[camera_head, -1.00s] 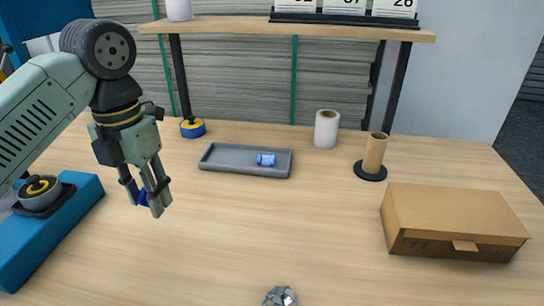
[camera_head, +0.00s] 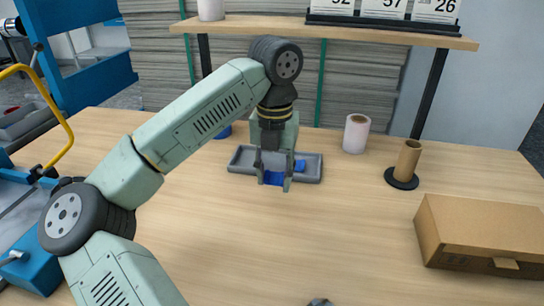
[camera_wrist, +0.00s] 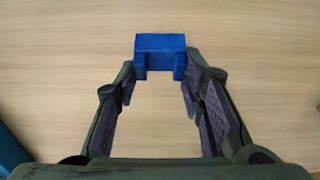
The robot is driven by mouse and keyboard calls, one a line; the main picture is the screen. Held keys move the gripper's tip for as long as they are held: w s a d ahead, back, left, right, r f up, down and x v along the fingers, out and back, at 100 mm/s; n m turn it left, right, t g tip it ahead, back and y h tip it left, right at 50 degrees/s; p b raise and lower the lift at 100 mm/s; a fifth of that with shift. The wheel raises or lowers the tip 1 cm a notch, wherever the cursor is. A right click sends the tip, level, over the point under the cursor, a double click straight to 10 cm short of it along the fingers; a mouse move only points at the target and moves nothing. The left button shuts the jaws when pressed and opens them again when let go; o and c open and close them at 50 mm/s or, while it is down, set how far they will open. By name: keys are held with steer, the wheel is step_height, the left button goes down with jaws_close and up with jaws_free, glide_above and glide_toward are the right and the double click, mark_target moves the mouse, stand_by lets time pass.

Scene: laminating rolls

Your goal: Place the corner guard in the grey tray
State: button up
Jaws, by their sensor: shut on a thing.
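The blue corner guard (camera_head: 273,178) is held between my gripper's fingertips (camera_head: 273,183). The wrist view shows it as a blue block (camera_wrist: 160,45) with two short legs, clasped at the finger ends. My gripper (camera_wrist: 160,75) is shut on it. In the head view the gripper points down in front of the grey tray (camera_head: 241,168), and overlaps its middle and front edge.
A small blue item (camera_head: 301,165) lies in the tray's right part. A white roll (camera_head: 356,133) and a cardboard tube on a black base (camera_head: 405,163) stand to the right. A cardboard box (camera_head: 480,230) sits at far right. A shelf (camera_head: 330,31) spans behind. The table front is mostly clear.

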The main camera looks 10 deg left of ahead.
steer(key=w+a+p, duration=0.1)
steer(key=w, duration=0.3)
steer(key=w+a+f+p, duration=0.1)
steer(key=w+a+p, duration=0.1)
steer(key=w, duration=0.2)
steer(key=w+a+p, duration=0.1)
steer(key=w+a, duration=0.1)
steer(key=w, duration=0.3)
steer(key=shift+a+f, duration=0.15)
steer(key=shift+a, duration=0.05)
steer(key=shift+s+f+p, duration=0.1)
steer(key=shift+f+p, duration=0.6)
steer(key=shift+f, duration=1.05)
steer(key=shift+f, duration=0.2)
steer(key=o, duration=0.8)
step_height(320, 180, up, 12)
steer(key=shift+r+b, duration=0.25)
steer(key=shift+b, duration=0.6)
